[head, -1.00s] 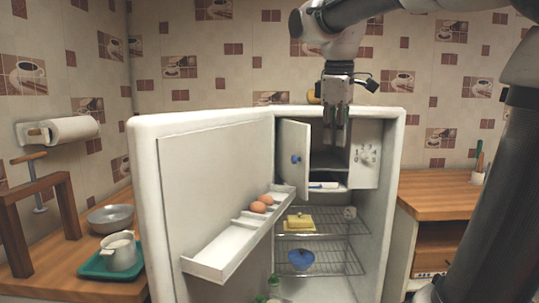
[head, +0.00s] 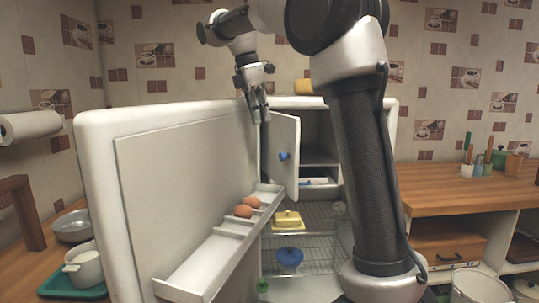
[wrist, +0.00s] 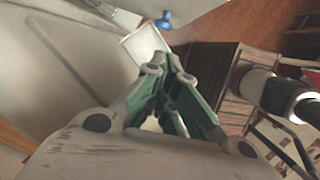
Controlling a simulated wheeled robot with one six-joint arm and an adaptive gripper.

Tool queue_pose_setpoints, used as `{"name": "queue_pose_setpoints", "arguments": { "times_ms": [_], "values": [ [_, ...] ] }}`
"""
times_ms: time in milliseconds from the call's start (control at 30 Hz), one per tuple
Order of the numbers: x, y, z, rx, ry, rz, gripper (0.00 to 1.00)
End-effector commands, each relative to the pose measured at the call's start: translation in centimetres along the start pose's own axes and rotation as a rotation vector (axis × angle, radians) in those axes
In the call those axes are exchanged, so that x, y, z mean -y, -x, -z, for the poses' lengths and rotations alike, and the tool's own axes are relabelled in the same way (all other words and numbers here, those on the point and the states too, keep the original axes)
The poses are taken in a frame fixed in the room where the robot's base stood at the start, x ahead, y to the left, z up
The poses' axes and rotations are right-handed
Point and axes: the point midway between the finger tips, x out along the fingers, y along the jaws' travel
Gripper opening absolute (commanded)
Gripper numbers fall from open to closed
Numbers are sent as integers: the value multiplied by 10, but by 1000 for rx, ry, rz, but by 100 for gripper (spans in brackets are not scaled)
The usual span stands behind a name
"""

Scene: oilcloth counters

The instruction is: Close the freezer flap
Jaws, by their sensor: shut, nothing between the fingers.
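The freezer flap (head: 286,150) is a small white door with a blue knob (head: 284,155). It stands open, hinged at the left of the freezer compartment (head: 318,135) inside the white fridge. My gripper (head: 263,120) is shut and empty, pointing down at the left side of the flap, between it and the open fridge door (head: 190,165). Whether the fingers touch the flap cannot be told. In the wrist view the shut fingers (wrist: 173,65) point towards a pale panel, with the blue knob (wrist: 164,20) just beyond. My arm hides the fridge's right part.
The fridge door's shelf (head: 215,250) holds brown eggs (head: 246,207). A yellow butter dish (head: 288,220) and a blue bowl (head: 290,257) stand on wire racks. A pot (head: 82,265) stands on the left counter; the right counter (head: 450,185) is mostly clear.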

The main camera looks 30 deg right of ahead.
Motion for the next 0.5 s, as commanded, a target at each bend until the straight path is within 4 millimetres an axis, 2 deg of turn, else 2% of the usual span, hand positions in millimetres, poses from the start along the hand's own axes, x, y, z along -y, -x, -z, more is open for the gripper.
{"name": "queue_pose_setpoints", "arguments": {
  "times_ms": [33, 300, 500],
  "values": [
    [1, -12, 0, 1, 0, 4, 0],
    [1, -71, 0, 0, -1, 3, 0],
    [0, -105, 0, 1, -2, 1, 0]
  ]
}}
